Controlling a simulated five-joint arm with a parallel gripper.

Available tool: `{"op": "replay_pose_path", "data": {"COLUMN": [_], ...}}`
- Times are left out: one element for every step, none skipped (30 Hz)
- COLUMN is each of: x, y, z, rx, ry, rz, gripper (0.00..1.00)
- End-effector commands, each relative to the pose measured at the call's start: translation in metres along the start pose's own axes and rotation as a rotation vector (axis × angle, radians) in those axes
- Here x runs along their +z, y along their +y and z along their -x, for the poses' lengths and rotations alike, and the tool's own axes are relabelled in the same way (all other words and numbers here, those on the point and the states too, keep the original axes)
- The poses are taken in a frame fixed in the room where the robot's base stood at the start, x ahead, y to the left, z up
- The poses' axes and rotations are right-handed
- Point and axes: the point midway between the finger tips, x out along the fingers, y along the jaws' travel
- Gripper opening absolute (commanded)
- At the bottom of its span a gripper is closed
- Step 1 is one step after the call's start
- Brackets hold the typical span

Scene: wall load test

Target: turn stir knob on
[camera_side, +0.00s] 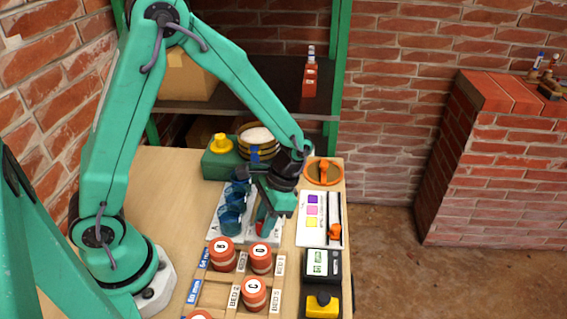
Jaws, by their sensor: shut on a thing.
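A green box (216,166) at the back of the table carries a yellow knob (221,144) and a striped round container with white contents (258,136). No label on this knob is readable, so I cannot tell surely that it is the stir knob. My gripper (264,224) points down over the white board, right of the blue cups (232,205) and in front of the green box, apart from the yellow knob. Its jaws are shut on a small red thing, mostly hidden between the fingers.
Several lettered orange-red jars (254,293) stand in a wooden rack in front. To the right are an orange dish (336,175), a white panel with coloured squares (312,226), a black device (322,265) and a yellow block (322,305). Free table lies left of the cups.

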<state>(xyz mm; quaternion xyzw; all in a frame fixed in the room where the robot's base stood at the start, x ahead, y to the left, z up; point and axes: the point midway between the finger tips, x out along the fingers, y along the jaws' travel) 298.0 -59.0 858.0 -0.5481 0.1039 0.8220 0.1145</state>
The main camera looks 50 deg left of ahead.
Motion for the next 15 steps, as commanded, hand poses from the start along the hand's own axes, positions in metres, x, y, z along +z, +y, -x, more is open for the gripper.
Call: {"op": "replay_pose_path", "data": {"x": [0.0005, 0.0005, 0.0005, 0.0004, 0.0004, 0.0003, 0.0003, 0.0003, 0.0002, 0.0002, 0.0002, 0.0001, 0.0001, 0.0001, 0.0000], "y": [0.0003, 0.0005, 0.0007, 0.0009, 0.0011, 0.0013, 0.0014, 0.0016, 0.0018, 0.0019, 0.0021, 0.0023, 0.0024, 0.0025, 0.0025], "z": [0.0004, 0.0004, 0.0004, 0.0003, 0.0003, 0.0002, 0.0002, 0.0002, 0.0001, 0.0001, 0.0000, 0.0000, -0.0001, -0.0001, -0.0001], "rx": [0.000, -0.001, -0.001, -0.001, -0.002, -0.002, -0.002, -0.002, -0.003, -0.003, -0.003, -0.003, -0.003, -0.004, -0.004], "ry": [0.000, 0.001, 0.001, 0.002, 0.002, 0.002, 0.002, 0.002, 0.002, 0.002, 0.002, 0.002, 0.002, 0.002, 0.002], "rz": [-0.025, -0.037, -0.051, -0.057, -0.062, -0.066, -0.068, -0.069, -0.069, -0.069, -0.070, -0.070, -0.070, -0.071, -0.070], "gripper": [0.06, 0.06, 0.07, 0.07, 0.07, 0.07, 0.07, 0.07, 0.07, 0.07, 0.07, 0.07, 0.07, 0.31, 0.39]}}
